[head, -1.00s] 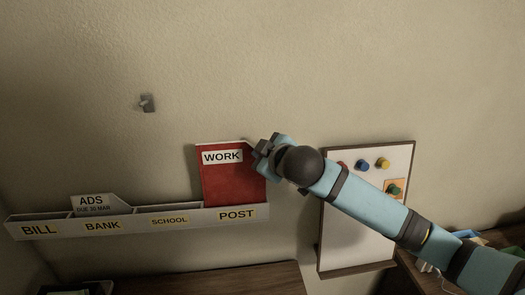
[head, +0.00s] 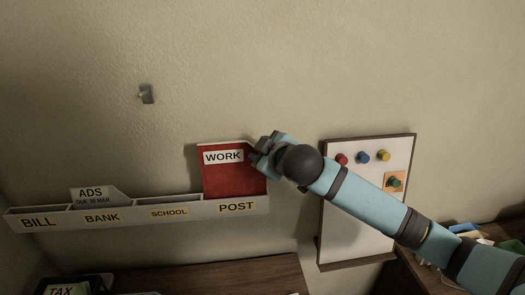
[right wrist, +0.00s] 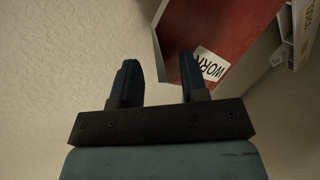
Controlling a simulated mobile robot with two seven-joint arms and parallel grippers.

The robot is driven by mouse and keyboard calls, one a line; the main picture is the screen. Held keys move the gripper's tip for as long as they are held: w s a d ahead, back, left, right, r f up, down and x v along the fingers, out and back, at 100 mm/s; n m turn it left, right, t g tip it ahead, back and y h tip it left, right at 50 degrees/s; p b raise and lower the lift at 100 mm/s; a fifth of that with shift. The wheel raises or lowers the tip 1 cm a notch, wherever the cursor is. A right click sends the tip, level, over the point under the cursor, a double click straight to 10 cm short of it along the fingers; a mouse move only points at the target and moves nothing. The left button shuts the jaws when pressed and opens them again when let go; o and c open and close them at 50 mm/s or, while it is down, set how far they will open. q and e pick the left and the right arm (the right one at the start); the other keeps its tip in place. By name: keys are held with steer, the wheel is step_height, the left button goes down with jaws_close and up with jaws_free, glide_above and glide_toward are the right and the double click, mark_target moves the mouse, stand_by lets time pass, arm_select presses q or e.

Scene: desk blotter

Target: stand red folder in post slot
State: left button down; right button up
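The red folder (head: 232,180), with a white WORK label, stands upright in the POST slot at the right end of the grey wall rack (head: 190,213). Its lower part is hidden behind the rack's front wall. My right gripper (head: 260,155) is at the folder's upper right edge. In the right wrist view its two fingers (right wrist: 158,80) are apart with a clear gap, and the folder (right wrist: 215,30) shows beyond them, partly behind the right finger. I cannot tell whether a finger touches it. My left gripper is not in view.
A white ADS card (head: 91,196) stands in the rack above BANK. A whiteboard (head: 345,215) with coloured magnets hangs right of the rack, behind my right arm. A wooden desk (head: 230,277) lies below.

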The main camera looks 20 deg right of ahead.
steer(key=b+v, duration=0.2)
steer(key=v, duration=1.1)
steer(key=shift+s+r, duration=0.2)
steer(key=shift+s, duration=0.15)
stand_by(0.4)
